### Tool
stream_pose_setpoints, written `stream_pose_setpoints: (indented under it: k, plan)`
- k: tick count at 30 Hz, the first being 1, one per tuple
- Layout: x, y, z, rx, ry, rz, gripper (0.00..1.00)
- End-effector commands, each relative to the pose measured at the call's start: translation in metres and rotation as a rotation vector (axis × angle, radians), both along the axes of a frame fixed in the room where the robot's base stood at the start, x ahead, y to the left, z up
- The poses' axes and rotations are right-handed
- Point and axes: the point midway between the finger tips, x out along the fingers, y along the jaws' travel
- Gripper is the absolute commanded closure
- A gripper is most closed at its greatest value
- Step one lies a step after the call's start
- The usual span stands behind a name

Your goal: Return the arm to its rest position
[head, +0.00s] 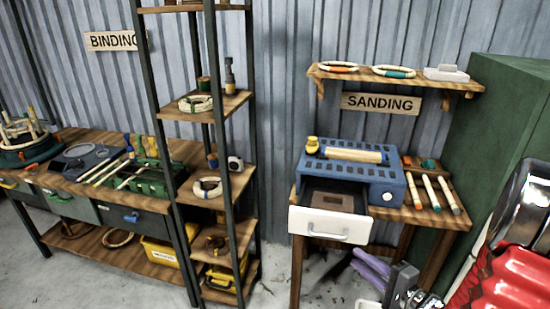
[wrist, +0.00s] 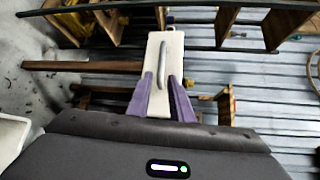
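My gripper (head: 368,268) has two purple fingers and shows at the bottom right of the head view, below and right of the white drawer (head: 328,226). In the wrist view the fingers (wrist: 161,80) are spread apart with nothing seen held between them. The drawer's white front and grey handle (wrist: 163,66) show beyond and between the fingertips. The drawer stands pulled out under the blue slotted box (head: 352,175), with a brown block (head: 332,201) inside. The fingers look clear of the handle. Part of my arm shows at the right edge of the head view.
The sanding table (head: 435,213) holds several sanding sticks (head: 431,192) right of the blue box. A green cabinet (head: 495,135) stands at the right. A tall shelf (head: 222,105) and the binding bench (head: 165,205) stand left. Bare floor (head: 275,288) lies between shelf and table.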

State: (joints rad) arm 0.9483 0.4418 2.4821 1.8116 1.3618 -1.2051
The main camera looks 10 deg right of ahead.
Motion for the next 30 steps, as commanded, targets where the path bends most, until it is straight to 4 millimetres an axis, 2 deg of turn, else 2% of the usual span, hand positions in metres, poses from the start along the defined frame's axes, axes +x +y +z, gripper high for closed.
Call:
stream_pose_setpoints:
  k: [5,8,13,17,24,30]
  plan:
    - [0.0,0.0,-0.002,0.049,0.025,-0.009,0.8]
    - [-0.004,0.007,-0.009,0.103,0.076,0.01,0.8]
    - [-0.024,0.036,-0.029,0.197,0.223,0.114,0.8]
    - [-0.043,0.059,-0.035,0.217,0.338,0.209,0.8]
    - [-0.081,0.103,-0.035,0.127,0.552,0.404,0.8]
    - [-0.112,0.125,-0.031,-0.04,0.707,0.537,0.8]
